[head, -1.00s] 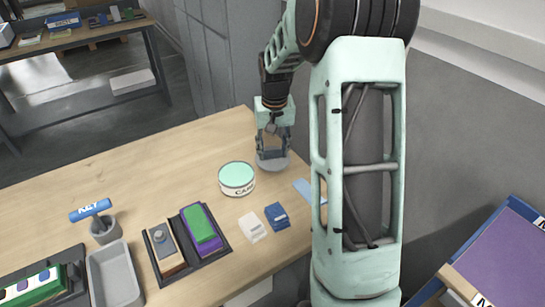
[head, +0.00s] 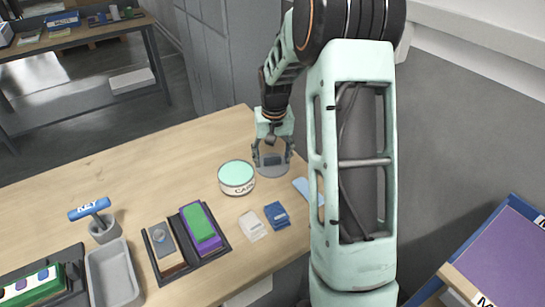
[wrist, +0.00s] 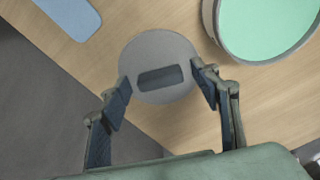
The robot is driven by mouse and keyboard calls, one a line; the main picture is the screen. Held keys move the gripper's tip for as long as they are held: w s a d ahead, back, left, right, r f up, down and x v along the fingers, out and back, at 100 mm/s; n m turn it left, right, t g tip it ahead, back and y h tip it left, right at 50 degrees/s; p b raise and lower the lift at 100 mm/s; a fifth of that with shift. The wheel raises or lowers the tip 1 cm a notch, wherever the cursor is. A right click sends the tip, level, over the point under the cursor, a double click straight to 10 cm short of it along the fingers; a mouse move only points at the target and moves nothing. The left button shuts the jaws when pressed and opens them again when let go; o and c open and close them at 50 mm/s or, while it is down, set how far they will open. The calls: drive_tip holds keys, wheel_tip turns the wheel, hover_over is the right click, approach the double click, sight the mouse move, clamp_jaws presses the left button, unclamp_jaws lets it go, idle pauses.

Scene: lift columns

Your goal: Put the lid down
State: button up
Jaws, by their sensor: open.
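The lid is a round grey disc with a dark raised handle. In the head view the lid (head: 273,166) lies on the wooden table near its far right corner, and it also shows in the wrist view (wrist: 158,95). My gripper (head: 271,160) is open just above it, fingers apart on either side of the handle; the wrist view shows the same gripper (wrist: 166,92). The fingertips look clear of the handle. A round white tin (head: 237,188) with a mint-green top and partly readable lettering stands to the left and nearer; it also shows in the wrist view (wrist: 212,16).
A light blue flat piece (head: 303,189) lies right of the tin. White (head: 252,226) and blue (head: 277,215) small blocks lie in front. The table's far left is clear.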

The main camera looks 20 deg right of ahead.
sight(273, 168)
drive_tip(key=shift+r, duration=0.1)
wheel_tip(273, 168, up, 12)
drive_tip(key=s, duration=0.1)
drive_tip(key=shift+s+a+p, duration=0.15)
drive_tip(key=shift+s+p, duration=0.1)
drive_tip(key=shift+p, duration=0.05)
idle(0.4)
